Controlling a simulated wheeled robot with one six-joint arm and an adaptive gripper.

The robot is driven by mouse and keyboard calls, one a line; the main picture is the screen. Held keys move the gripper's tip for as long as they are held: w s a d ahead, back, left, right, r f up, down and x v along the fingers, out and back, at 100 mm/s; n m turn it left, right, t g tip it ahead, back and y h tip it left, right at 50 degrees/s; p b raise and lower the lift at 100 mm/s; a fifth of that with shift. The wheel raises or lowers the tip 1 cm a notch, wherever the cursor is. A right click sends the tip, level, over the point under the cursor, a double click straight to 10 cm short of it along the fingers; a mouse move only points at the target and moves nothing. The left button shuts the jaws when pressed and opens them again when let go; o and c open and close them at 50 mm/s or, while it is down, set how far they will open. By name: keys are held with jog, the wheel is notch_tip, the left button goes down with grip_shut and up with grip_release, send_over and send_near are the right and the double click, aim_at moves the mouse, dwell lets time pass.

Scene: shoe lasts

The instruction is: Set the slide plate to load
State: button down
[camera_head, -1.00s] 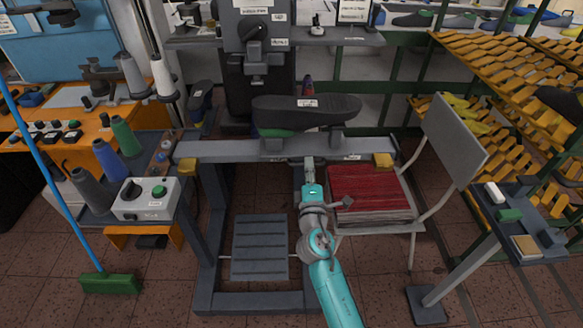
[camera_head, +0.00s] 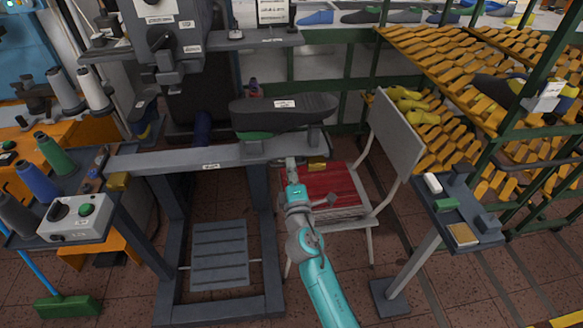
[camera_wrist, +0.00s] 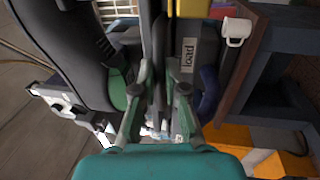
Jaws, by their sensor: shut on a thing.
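The slide plate (camera_head: 253,148) is grey and sits on the long grey rail (camera_head: 165,162), near the rail's right end. A black shoe last (camera_head: 285,110) with a green underside lies on top of it. My gripper (camera_head: 291,162) is at the front of the plate. In the wrist view my gripper (camera_wrist: 158,95) is shut on a narrow grey part, seemingly the plate's handle; the fingers hide most of it. A label reading "load" (camera_wrist: 188,54) shows ahead of the fingers, near a yellow block (camera_wrist: 190,8).
Yellow end blocks sit at the rail's left (camera_head: 118,181) and right (camera_head: 317,163). A chair (camera_head: 395,135) with a red stack (camera_head: 325,183) stands close right of my arm. A small stand (camera_head: 458,210) is farther right. A control box (camera_head: 75,220) is at the left.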

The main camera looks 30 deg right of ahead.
jog(key=shift+s+d+f, duration=0.1)
jog(key=shift+d, duration=0.15)
jog(key=c, duration=1.2)
grip_release()
jog(key=shift+d, duration=0.1)
jog(key=v, duration=1.2)
